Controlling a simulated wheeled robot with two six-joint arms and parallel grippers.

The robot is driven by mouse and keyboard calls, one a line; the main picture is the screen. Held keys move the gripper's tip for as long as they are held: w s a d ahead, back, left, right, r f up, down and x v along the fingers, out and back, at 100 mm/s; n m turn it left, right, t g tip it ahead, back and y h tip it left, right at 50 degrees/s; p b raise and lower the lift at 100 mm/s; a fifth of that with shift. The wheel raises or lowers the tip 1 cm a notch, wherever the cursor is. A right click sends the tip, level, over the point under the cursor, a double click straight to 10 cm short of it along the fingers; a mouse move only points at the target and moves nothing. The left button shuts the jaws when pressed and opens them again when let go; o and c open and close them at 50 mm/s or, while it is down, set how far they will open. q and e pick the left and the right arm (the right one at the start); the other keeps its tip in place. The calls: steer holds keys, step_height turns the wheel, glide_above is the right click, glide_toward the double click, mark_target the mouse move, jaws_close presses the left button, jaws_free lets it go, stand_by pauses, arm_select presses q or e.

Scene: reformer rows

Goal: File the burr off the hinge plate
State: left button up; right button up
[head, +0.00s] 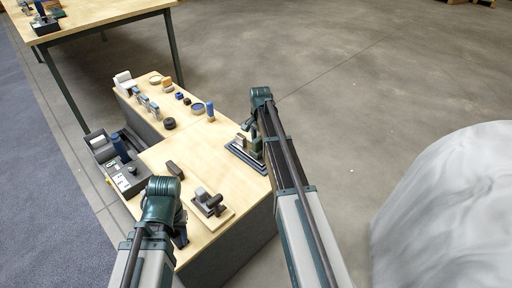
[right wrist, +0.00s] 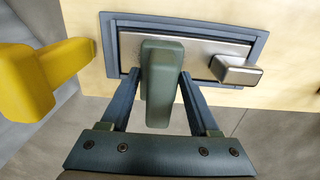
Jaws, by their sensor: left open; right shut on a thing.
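My right gripper (right wrist: 158,88) is shut on a grey-green handle-like block (right wrist: 160,85) in the right wrist view. The block stands over a brushed metal plate (right wrist: 215,52) set in a blue-grey frame (right wrist: 262,42); whether it touches the plate I cannot tell. A small metal-faced block (right wrist: 237,72) sits at the plate's right. In the head view the frame (head: 240,160) is at the table's right edge, with my right gripper (head: 252,143) over it. My left gripper (head: 181,236) is open near the table's front. I cannot tell which piece is the hinge plate or see the burr.
A wooden board with a dark fixture (head: 208,203) and a dark block (head: 175,169) lie on the pale table (head: 195,155). A grey tray (head: 125,178) is at the left. Several small items stand further back. A yellow piece (right wrist: 35,75) is beside the frame.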

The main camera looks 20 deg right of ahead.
mark_target(254, 152)
steer(key=shift+w+d, duration=0.1)
steer(key=shift+d, duration=0.1)
arm_select(q)
steer(key=shift+f, duration=0.15)
arm_select(e)
steer(key=shift+s+f, duration=0.2)
steer(key=shift+s, duration=0.05)
steer(key=shift+s+a+r, duration=0.1)
steer(key=shift+s+a, duration=0.15)
steer(key=shift+a, duration=0.35)
steer(key=shift+s+a, duration=0.3)
steer(key=shift+a, duration=0.3)
steer(key=shift+s+a+r, duration=0.1)
steer(key=shift+s+a, duration=0.15)
steer(key=shift+a, duration=0.35)
steer(key=shift+f, duration=0.2)
steer(key=shift+c, duration=0.6)
steer(key=shift+w+d+r, duration=0.1)
steer(key=shift+w+d, duration=0.2)
steer(key=shift+d, duration=0.35)
steer(key=shift+w+d+f, duration=0.1)
steer(key=shift+w+d, duration=0.15)
steer(key=shift+d, duration=0.35)
steer(key=shift+w+d+r, duration=0.1)
steer(key=shift+w+d, duration=0.2)
steer(key=shift+d, duration=0.35)
